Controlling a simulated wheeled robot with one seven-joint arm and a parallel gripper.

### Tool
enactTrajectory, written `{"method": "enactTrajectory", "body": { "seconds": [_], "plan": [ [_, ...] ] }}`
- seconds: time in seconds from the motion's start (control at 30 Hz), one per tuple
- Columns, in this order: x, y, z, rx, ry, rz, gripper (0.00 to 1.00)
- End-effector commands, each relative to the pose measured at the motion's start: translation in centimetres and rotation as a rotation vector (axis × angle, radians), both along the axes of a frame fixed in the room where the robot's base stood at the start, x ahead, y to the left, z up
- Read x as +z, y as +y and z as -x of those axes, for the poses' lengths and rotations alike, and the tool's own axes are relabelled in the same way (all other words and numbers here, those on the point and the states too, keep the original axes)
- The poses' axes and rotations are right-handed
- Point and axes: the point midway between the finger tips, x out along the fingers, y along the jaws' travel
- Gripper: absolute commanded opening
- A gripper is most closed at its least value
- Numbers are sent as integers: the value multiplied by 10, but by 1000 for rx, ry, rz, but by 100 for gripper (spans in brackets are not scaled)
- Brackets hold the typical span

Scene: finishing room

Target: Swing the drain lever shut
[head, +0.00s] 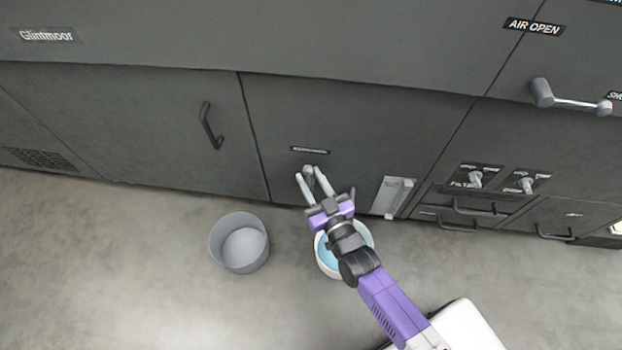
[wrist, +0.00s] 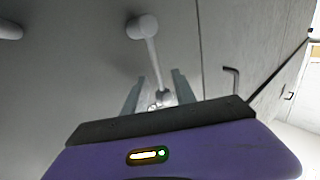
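The drain lever shows in the wrist view as a round pale hub (wrist: 142,27) on the dark panel, with a thin arm (wrist: 152,62) running from it down between my fingers. In the head view its hub (head: 308,169) sits just below a small label, too small to read. My gripper (head: 309,175) is at the lever, one finger on each side. In the wrist view the fingers (wrist: 159,78) stand apart, with gaps showing beside the lever arm. The lever's far end is partly hidden by my gripper.
A white bucket with blue contents (head: 368,237) stands under my gripper, partly hidden. A grey empty bucket (head: 240,243) stands left of it. A door handle (head: 209,126) and a grey bracket (head: 392,197) flank the lever. The air lever (head: 570,101) is upper right.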

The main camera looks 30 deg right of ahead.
Motion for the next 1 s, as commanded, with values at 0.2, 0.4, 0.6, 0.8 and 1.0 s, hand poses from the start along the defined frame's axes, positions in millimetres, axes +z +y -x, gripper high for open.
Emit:
{"method": "enactTrajectory", "body": {
  "seconds": [0.2,0.4,0.6,0.8,1.0],
  "plan": [
    [0,0,0,0,0,0,0],
    [0,0,0,0,0,0,0],
    [0,0,0,0,0,0,0],
    [0,0,0,0,-1,0,0],
    [0,0,0,0,-1,0,0]
  ]
}}
